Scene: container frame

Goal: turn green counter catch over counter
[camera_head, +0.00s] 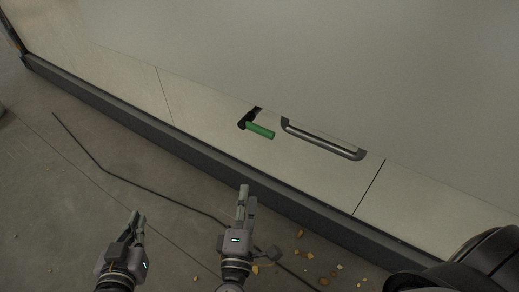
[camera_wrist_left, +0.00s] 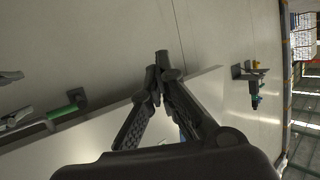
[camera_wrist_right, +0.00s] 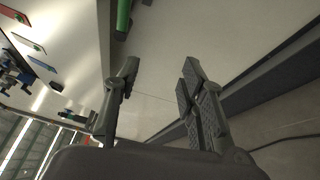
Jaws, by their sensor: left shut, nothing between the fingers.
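The green catch (camera_head: 260,131) is a short green bar on a black pivot (camera_head: 248,118), on the pale counter front (camera_head: 210,105). In the head view the bar slants slightly down to the right. The green bar also shows at the left of the left wrist view (camera_wrist_left: 62,112) and at the top of the right wrist view (camera_wrist_right: 123,18). My right gripper (camera_head: 246,192) is below the catch, apart from it; its fingers stand apart and empty in the right wrist view (camera_wrist_right: 160,72). My left gripper (camera_head: 138,216) is shut and empty, lower left of the catch.
A recessed metal handle (camera_head: 322,140) is set in the counter front to the right of the catch. A dark base edge (camera_head: 180,147) runs along the bottom. A cable (camera_head: 150,188) and small yellowish scraps (camera_head: 320,265) lie on the floor.

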